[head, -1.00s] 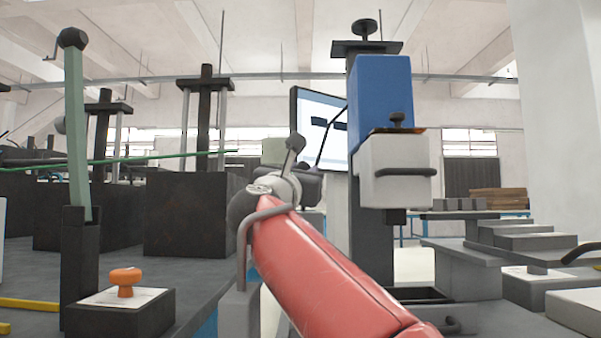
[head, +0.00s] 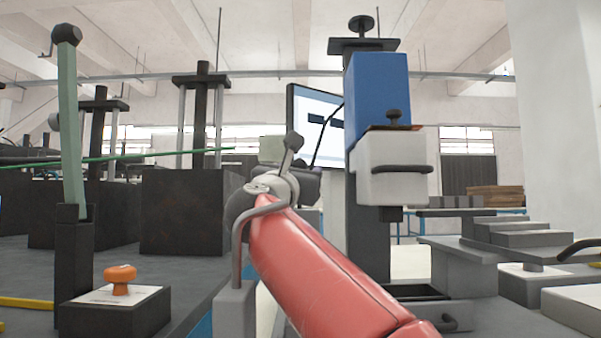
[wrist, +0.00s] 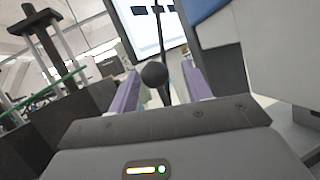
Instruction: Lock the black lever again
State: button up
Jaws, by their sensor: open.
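My gripper (wrist: 160,70) is open, its two purple fingers spread apart in the wrist view. A dark round knob (wrist: 154,73) shows between the fingers, with a thin dark rod running up past a screen. I take it for the black lever; its base is hidden, and I cannot tell how far it stands beyond the fingers or whether they touch it. In the head view a thin black rod (head: 327,135) slants in front of the screen. There my red arm and wrist hide the fingers, and I cannot tell whether the lever is locked.
A blue and white press head (head: 378,92) stands close right of my arm. The monitor (head: 307,105) is behind my gripper. Grey benches fill the right.

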jog(key=shift+s+a+f, duration=0.1)
jog(key=shift+s+f, duration=0.15)
jog(key=shift+s, duration=0.1)
jog(key=s+a+b, duration=0.1)
jog(key=s+a, duration=0.3)
jog(key=s, duration=0.7)
jog(key=shift+s, duration=0.25)
